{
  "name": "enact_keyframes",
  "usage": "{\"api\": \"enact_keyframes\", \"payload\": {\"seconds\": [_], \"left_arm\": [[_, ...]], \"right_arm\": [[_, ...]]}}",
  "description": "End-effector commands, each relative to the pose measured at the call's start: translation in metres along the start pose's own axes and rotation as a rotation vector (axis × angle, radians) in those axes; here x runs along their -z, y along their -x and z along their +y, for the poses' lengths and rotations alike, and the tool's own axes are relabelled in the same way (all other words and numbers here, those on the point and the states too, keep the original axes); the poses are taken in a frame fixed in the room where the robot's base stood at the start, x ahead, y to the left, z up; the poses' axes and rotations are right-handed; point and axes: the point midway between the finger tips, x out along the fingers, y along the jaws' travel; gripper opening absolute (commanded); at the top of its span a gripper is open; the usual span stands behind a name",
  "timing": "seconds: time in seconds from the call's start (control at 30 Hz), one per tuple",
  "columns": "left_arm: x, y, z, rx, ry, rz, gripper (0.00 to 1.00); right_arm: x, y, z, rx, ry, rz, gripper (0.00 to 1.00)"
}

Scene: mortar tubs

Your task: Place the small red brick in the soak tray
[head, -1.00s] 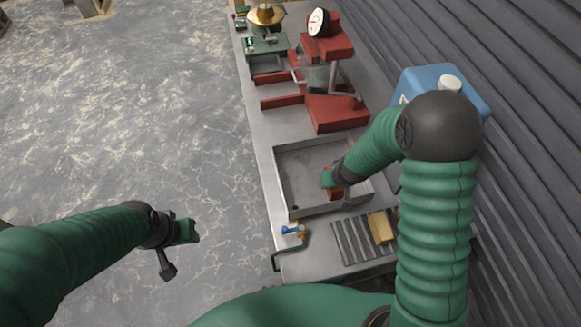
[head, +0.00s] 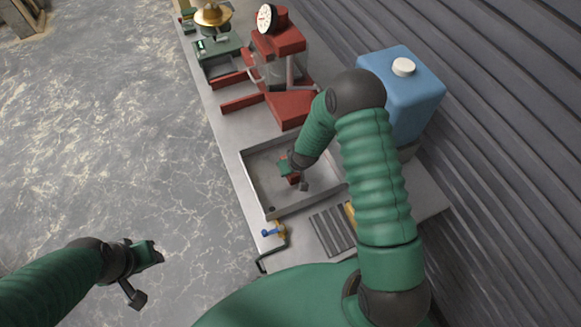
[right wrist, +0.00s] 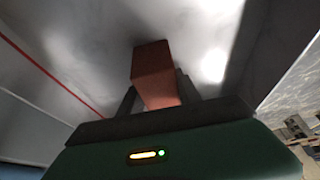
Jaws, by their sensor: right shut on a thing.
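The small red brick (right wrist: 154,72) is between the fingers of my right gripper (right wrist: 160,98) in the right wrist view. In the head view the red brick (head: 293,178) shows at the end of my right arm, over the inside of the grey metal soak tray (head: 256,197). I cannot tell whether the brick touches the tray floor. My right gripper (head: 294,172) is shut on the brick. My left gripper (head: 150,256) hangs over the floor left of the bench, away from the tray; its jaws are too small to read.
A red press (head: 290,105) stands behind the tray. A blue jug (head: 415,95) stands to the right, near the ribbed wall.

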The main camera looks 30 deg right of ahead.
Motion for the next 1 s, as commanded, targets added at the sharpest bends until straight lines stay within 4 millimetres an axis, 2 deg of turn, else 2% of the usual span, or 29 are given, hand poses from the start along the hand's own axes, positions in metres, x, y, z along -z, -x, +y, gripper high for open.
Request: {"api": "enact_keyframes", "payload": {"seconds": [0.13, 0.17, 0.3, 0.67, 0.77, 1.0], "left_arm": [[-0.001, -0.002, 0.000, 0.000, 0.000, 0.000, 0.40], [0.000, -0.001, 0.000, 0.000, 0.000, 0.000, 0.40], [0.000, -0.001, 0.000, 0.000, 0.000, 0.000, 0.40], [0.000, -0.002, 0.000, 0.000, 0.000, 0.000, 0.40], [-0.001, -0.006, 0.000, 0.000, 0.000, 0.000, 0.40], [-0.004, -0.016, 0.000, 0.000, 0.000, 0.000, 0.40]], "right_arm": [[-0.001, -0.002, 0.000, -0.001, 0.000, 0.000, 0.00], [-0.001, -0.001, 0.000, 0.000, 0.000, -0.001, 0.44], [-0.001, -0.001, 0.000, 0.000, 0.000, -0.002, 0.62], [0.000, 0.004, 0.000, -0.001, 0.001, 0.000, 0.62], [0.001, 0.019, 0.000, -0.001, 0.003, 0.002, 0.62], [0.001, 0.079, 0.000, -0.002, 0.002, 0.004, 0.62]]}}
